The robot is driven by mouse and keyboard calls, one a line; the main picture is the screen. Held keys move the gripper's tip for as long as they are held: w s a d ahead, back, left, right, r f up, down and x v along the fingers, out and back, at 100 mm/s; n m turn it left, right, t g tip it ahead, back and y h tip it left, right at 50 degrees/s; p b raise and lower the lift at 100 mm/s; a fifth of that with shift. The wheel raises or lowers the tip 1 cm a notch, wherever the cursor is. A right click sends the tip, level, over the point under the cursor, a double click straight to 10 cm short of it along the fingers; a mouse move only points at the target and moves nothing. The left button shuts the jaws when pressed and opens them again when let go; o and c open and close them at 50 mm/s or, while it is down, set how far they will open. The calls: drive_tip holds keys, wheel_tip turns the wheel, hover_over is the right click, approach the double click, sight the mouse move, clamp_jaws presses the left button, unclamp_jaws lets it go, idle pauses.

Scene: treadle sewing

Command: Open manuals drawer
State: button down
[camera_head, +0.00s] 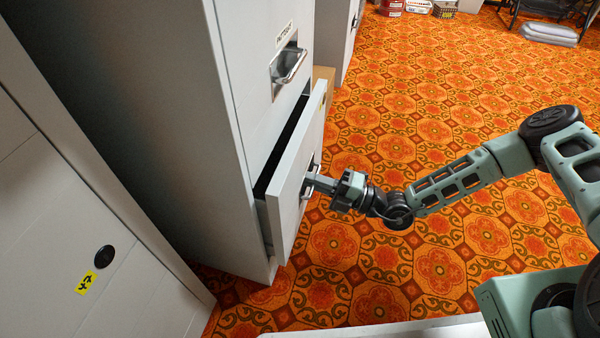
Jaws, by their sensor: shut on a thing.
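A grey filing cabinet (235,85) stands left of centre. Its lower drawer (288,195) is pulled out part way, with a dark gap behind its front panel. My gripper (312,182) is at the drawer front, shut on the drawer's metal handle (306,191); the fingers hide part of the handle. The upper drawer, with a silver handle (289,65) and a label (284,32) above it, is closed. A yellow mark shows near the far top of the open drawer's front. The inside of the drawer is too dark to see.
A pale panel with a black round knob (104,257) and a yellow tag (86,283) stands at lower left. A cardboard-coloured box (325,77) sits behind the drawer. Patterned orange floor (420,110) is free to the right; boxes (418,7) and a grey bundle (549,34) lie far back.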

drive_tip(key=r+p+v, duration=0.3)
drive_tip(key=v, duration=1.3)
drive_tip(key=d+r+p+v, duration=0.1)
drive_tip(key=r+p+v, duration=0.2)
drive_tip(key=v, duration=1.3)
drive_tip(key=shift+s+d, duration=0.15)
drive_tip(key=shift+d, duration=0.05)
drive_tip(key=c, duration=1.9)
unclamp_jaws()
drive_tip(key=shift+r, duration=0.1)
drive_tip(key=shift+d, duration=0.1)
drive_tip(key=p+v, duration=0.2)
drive_tip(key=v, duration=1.5)
drive_tip(key=shift+d+p, duration=0.15)
drive_tip(key=shift+p, duration=0.15)
